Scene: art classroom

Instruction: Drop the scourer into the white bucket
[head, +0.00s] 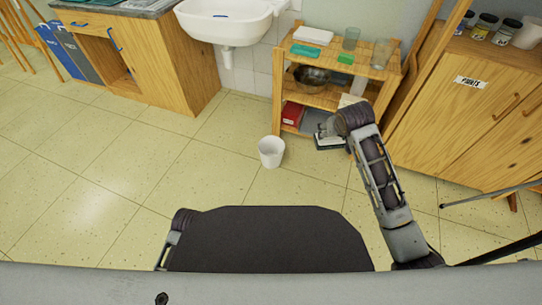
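The white bucket (271,152) stands upright on the tiled floor, left of the wooden shelf unit, its open top facing up. A small bright green block (345,59) on the top shelf may be the scourer; it is too small to be sure. My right gripper (322,132) is in front of the lower shelves, right of the bucket and apart from it. A dark, pale-edged shape (330,144) shows just under it; I cannot tell whether it is held. The fingers are too small to read. My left gripper is not in view.
A paint cabinet (468,105) stands right. Floor left of the bucket is clear.

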